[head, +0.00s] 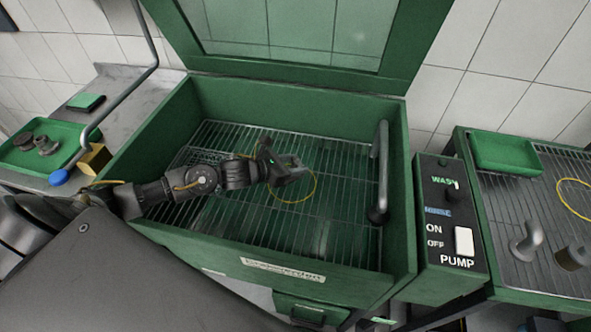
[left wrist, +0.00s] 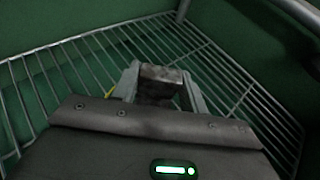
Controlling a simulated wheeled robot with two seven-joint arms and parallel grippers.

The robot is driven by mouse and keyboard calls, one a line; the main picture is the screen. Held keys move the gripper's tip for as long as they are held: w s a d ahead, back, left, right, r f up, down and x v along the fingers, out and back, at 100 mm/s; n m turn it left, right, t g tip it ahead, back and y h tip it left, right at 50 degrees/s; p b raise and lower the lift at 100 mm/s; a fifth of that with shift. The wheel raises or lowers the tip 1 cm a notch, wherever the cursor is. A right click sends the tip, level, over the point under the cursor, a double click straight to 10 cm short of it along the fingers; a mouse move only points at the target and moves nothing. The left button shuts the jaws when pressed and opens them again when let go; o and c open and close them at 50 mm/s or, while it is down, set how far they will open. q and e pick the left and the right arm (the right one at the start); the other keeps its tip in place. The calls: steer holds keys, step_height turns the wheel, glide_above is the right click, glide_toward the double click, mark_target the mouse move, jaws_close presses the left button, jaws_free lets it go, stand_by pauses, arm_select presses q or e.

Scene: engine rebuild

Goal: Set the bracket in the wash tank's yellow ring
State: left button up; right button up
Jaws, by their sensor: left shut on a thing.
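The green wash tank (head: 340,262) stands open with a wire rack (head: 235,215) inside. The thin yellow ring (head: 314,193) is in the tank near the middle of the rack, partly hidden by my left gripper. My left gripper (head: 292,163) reaches in from the left, over the ring's upper part. In the left wrist view, it is shut on the bracket (left wrist: 160,76), a dark, worn metal piece between the pale fingers. The rack shows beyond it; a bit of yellow shows left of the fingers. I cannot tell the bracket's height above the rack. My right gripper is not in view.
A grey pipe (head: 379,175) stands at the tank's right wall. The pump control box (head: 452,215) is right of the tank. Further right, a rack holds a yellow ring (head: 573,200), an elbow pipe (head: 527,243) and a green tray (head: 503,152). A green parts tray (head: 62,133) is at left.

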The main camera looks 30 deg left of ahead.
arm_select(q)
steer(key=shift+w+f, duration=0.25)
step_height(320, 180, down, 3)
steer(key=shift+r+p, duration=0.1)
steer(key=shift+p, duration=0.4)
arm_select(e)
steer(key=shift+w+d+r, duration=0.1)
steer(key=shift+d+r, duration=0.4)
arm_select(q)
steer(key=shift+f+b, duration=0.35)
steer(key=shift+f, duration=0.05)
steer(key=o, duration=1.1)
steer(key=shift+r, duration=0.1)
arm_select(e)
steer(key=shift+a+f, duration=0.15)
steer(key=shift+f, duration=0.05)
